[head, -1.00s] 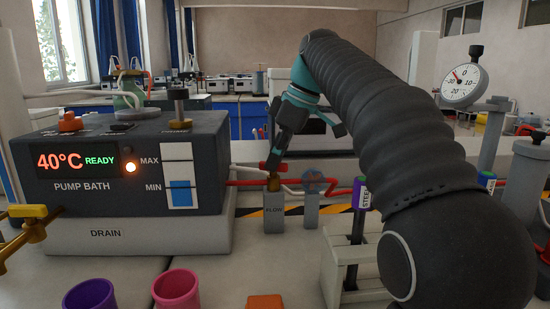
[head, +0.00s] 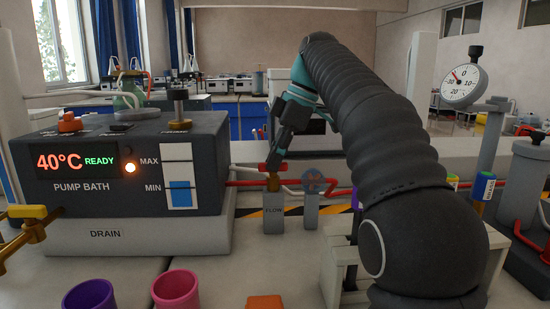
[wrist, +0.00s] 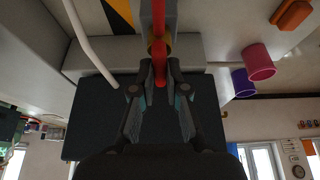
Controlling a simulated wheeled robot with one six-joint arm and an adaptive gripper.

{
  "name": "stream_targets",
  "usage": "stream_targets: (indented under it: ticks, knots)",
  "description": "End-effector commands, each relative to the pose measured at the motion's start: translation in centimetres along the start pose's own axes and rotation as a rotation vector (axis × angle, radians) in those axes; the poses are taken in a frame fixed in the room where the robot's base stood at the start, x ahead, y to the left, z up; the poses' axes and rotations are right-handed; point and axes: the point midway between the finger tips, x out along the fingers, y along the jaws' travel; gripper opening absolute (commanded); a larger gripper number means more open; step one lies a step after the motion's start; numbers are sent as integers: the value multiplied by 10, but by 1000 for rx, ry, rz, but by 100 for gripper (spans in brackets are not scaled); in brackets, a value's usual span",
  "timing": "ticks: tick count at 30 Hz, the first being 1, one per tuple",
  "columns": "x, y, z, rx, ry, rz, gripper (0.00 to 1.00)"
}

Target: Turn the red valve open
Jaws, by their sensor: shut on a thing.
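The red valve handle (head: 272,167) sits on a brass stem above the grey block marked FLOW (head: 274,212), to the right of the pump bath. My gripper (head: 276,157) reaches down to the handle from above and is shut on it. In the wrist view, the red handle (wrist: 160,72) lies between the two fingertips of my gripper (wrist: 157,88). The brass fitting (wrist: 158,46) shows beyond the handle. The fingers partly cover the handle in the head view.
The pump bath (head: 120,165) stands close at left, reading 40°C READY. Purple (head: 90,295) and pink (head: 177,290) cups are in front. A dial gauge (head: 463,83) stands at right.

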Motion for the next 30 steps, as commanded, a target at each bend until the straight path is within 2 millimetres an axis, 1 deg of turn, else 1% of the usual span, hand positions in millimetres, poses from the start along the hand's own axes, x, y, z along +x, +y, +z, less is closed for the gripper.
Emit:
stream_targets:
  ticks: [4, 5, 6, 7, 8, 16, 20, 23, 30]
  knots:
    - [0, 0, 0, -1, 0, 0, 0]
    - [0, 0, 0, -1, 0, 0, 18]
    - [0, 0, 0, -1, 0, 0, 28]
    - [0, 0, 0, -1, 0, 0, 36]
    - [0, 0, 0, 0, 0, 0, 39]
    - [0, 0, 0, 2, 0, 1, 39]
    - [0, -1, 0, 33, 0, 14, 39]
    - [0, -2, 0, 93, 0, 41, 39]
    - [0, -3, -1, 322, 0, 135, 39]
